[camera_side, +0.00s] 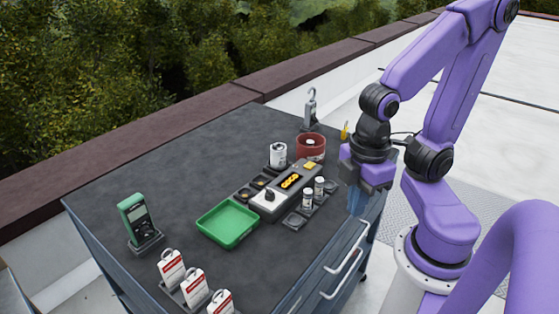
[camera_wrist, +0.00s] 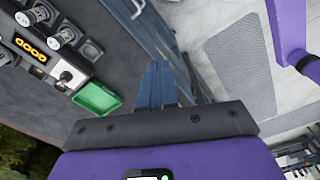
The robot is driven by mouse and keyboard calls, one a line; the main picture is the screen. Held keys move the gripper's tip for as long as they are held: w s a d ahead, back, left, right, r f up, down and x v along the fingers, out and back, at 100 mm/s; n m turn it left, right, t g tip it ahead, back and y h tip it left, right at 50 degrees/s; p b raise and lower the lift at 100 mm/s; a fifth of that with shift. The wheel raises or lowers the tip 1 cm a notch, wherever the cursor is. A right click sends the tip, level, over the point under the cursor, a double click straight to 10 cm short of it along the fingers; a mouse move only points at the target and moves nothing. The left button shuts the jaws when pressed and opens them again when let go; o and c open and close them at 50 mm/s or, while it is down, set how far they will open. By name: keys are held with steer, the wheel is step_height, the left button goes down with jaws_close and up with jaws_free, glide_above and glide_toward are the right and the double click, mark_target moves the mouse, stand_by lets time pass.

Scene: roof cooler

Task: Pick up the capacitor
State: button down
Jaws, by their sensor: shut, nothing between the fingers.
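Two small silver cylinders with dark bands, which look like capacitors, stand upright in a dark holder at the right of the tester: a nearer one (camera_side: 308,198) and a farther one (camera_side: 319,187). The wrist view shows them at upper left, one (camera_wrist: 65,35) nearer my gripper than the other (camera_wrist: 26,17). A larger white can (camera_side: 278,154) stands behind the tester; I cannot tell which one the task means. My gripper (camera_side: 356,203) is shut and empty, pointing down near the cart's right edge, right of the small cylinders. Its blue fingers (camera_wrist: 156,82) touch each other in the wrist view.
The grey tester (camera_side: 270,207) has a yellow display and black knob. Near it are a green tray (camera_side: 228,239), a red round container (camera_side: 311,146) and a green meter (camera_side: 137,219). Several red-and-white tags (camera_side: 172,266) stand at the front.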

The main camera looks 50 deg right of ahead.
steer(key=shift+c, duration=1.6)
jaws_free()
steer(key=shift+w, duration=0.1)
steer(key=w+f+n+h, duration=0.25)
steer(key=w+h, duration=0.45)
steer(key=w, duration=1.3)
steer(key=n+h, duration=0.3)
steer(key=h, duration=0.4)
glide_toward(281, 145)
steer(key=x, duration=0.4)
steer(key=shift+w+d+f, duration=0.15)
steer(key=shift+d, duration=0.2)
steer(key=shift+s+x, duration=0.1)
steer(key=shift+x, duration=1.25)
steer(key=shift+s+x, duration=0.15)
steer(key=shift+x, duration=1.2)
